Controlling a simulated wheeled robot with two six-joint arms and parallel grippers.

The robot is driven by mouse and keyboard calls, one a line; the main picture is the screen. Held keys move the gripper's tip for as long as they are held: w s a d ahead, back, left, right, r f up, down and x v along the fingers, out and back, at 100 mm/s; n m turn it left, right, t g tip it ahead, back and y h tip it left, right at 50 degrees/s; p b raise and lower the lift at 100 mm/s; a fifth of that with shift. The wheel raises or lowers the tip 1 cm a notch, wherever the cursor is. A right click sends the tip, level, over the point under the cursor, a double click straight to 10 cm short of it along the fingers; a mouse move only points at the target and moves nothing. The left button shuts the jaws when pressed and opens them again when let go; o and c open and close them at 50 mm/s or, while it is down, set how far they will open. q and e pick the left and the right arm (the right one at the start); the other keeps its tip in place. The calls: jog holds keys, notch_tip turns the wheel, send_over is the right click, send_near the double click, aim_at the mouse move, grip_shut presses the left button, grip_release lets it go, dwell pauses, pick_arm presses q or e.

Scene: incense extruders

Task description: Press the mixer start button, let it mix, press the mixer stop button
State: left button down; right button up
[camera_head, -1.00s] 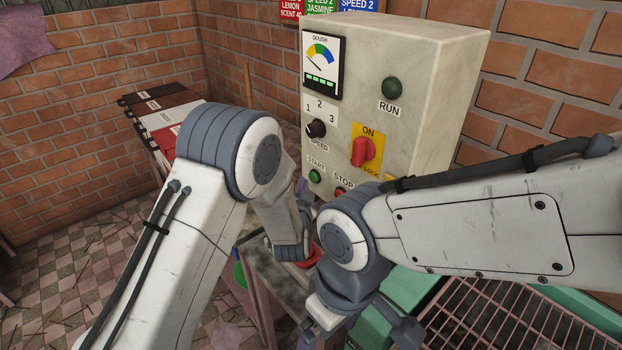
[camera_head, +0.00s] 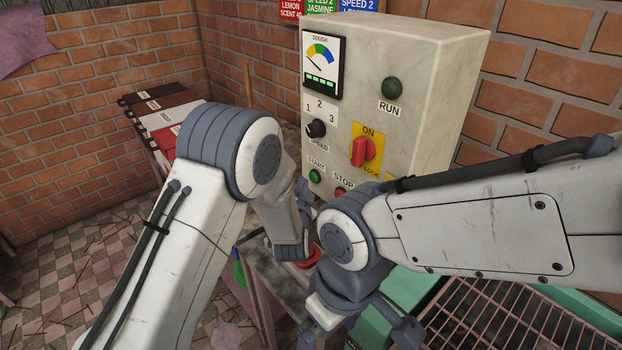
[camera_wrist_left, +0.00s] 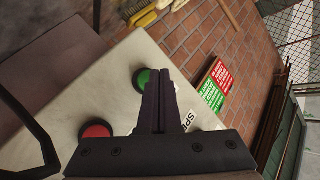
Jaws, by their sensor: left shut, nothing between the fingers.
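The pale mixer control box (camera_head: 440,105) stands at the back middle. Its green START button (camera_head: 315,176) and red STOP button (camera_head: 340,192) sit low on the front; my right arm partly hides STOP. My left gripper (camera_head: 304,190) is beside and just below START. In the left wrist view its shut, empty fingers (camera_wrist_left: 158,85) overlap the edge of the green button (camera_wrist_left: 142,78); I cannot tell whether they touch it. The red button (camera_wrist_left: 96,130) is clear of them. The RUN lamp (camera_head: 392,88) looks dark green. My right gripper's fingers are not visible.
The panel also has a dough gauge (camera_head: 322,65), a speed knob (camera_head: 316,128) and a red ON switch (camera_head: 363,152). A metal rack (camera_head: 500,325) lies at lower right. My two arms are close together in front of the box.

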pick_arm(q)
jog(key=shift+w+d, duration=0.1)
jog(key=shift+w+d, duration=0.2)
jog(key=shift+d, duration=0.05)
